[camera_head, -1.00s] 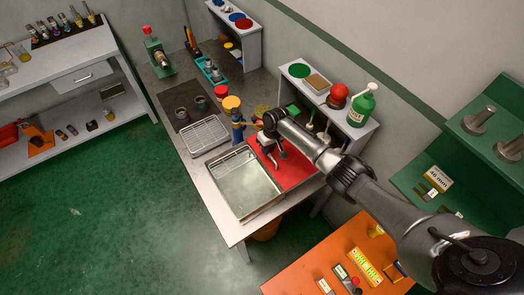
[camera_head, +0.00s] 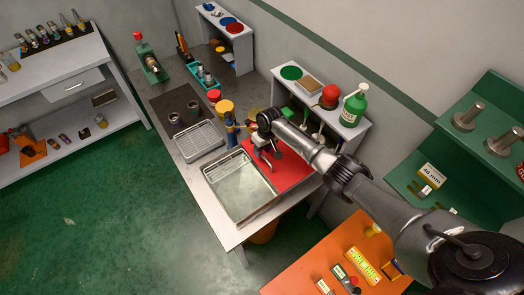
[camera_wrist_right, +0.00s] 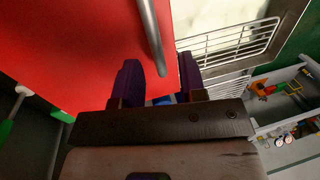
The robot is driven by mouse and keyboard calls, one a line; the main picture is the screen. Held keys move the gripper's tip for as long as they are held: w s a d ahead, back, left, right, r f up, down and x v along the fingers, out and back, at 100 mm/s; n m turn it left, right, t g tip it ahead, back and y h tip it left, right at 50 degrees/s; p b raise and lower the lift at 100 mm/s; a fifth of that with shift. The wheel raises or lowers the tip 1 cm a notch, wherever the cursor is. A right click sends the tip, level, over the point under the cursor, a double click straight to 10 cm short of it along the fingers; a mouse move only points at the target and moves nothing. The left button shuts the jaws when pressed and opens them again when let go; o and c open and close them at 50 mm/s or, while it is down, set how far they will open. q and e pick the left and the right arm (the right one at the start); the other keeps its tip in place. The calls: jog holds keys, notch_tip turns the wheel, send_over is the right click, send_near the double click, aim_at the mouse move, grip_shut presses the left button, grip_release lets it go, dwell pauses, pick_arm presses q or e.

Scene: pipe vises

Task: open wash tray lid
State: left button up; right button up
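The wash tray (camera_head: 262,212) is a metal basin in the near end of the bench, with its inside uncovered in the head view. A flat red panel (camera_head: 292,172), apparently its lid, lies along the tray's right side. My right gripper (camera_head: 266,150) is over the panel's far part, near the tray's edge. In the right wrist view, the red panel (camera_wrist_right: 70,45) fills the upper left and carries a grey bar handle (camera_wrist_right: 151,35). The fingers of my right gripper (camera_wrist_right: 160,78) are apart, with the handle's near end showing between them; contact is unclear. My left gripper is not in view.
A wire rack (camera_head: 198,142) stands beyond the tray, with a blue item (camera_head: 231,128) and yellow-lidded jar (camera_head: 225,106) close by. A shelf with a green bottle (camera_head: 353,106) stands behind the panel. An orange table (camera_head: 318,262) is at front right.

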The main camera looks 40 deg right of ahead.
notch_tip(320, 180, up, 12)
jog(key=d, duration=0.2)
jog(key=shift+s+d+r, duration=0.15)
jog(key=shift+d+r, duration=0.1)
dwell(0.6)
